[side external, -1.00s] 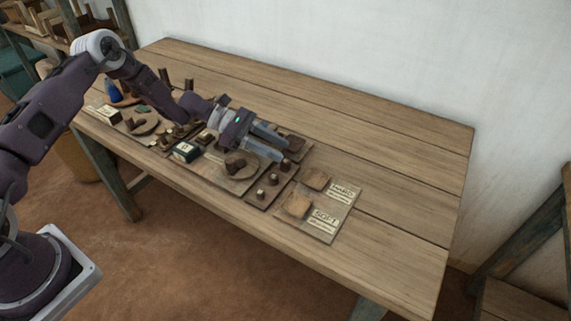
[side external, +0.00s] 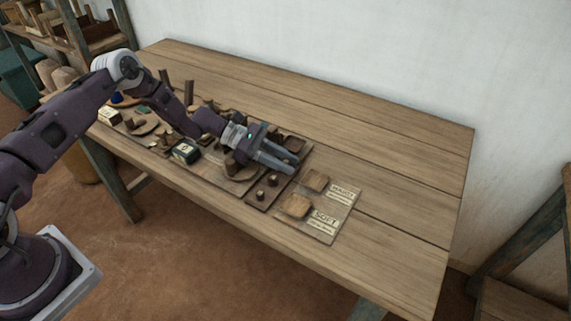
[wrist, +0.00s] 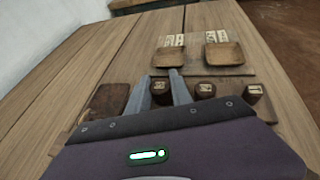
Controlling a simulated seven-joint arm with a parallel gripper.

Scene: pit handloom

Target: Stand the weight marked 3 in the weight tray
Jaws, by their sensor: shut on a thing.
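The weight tray (side external: 252,201) is a dark board with short dark knob-like weights in a row. Two weights, one (side external: 272,180) and another (side external: 260,195), stand apart from my gripper; they show in the wrist view, one (wrist: 205,89) and the other (wrist: 253,91). My gripper (side external: 292,165) is low at the far end of this row. In the wrist view its fingers (wrist: 167,88) are shut on a third dark weight (wrist: 160,90), mostly hidden between them. I cannot read its mark or tell whether it touches the tray.
Two shallow wooden dishes (side external: 316,180) (side external: 296,206) stand on a board with HARD and SOFT labels, just beyond the weights. A dark square dish (wrist: 107,102) lies beside my fingers. A dark box (side external: 186,151) and round plates crowd behind. The table's right side is clear.

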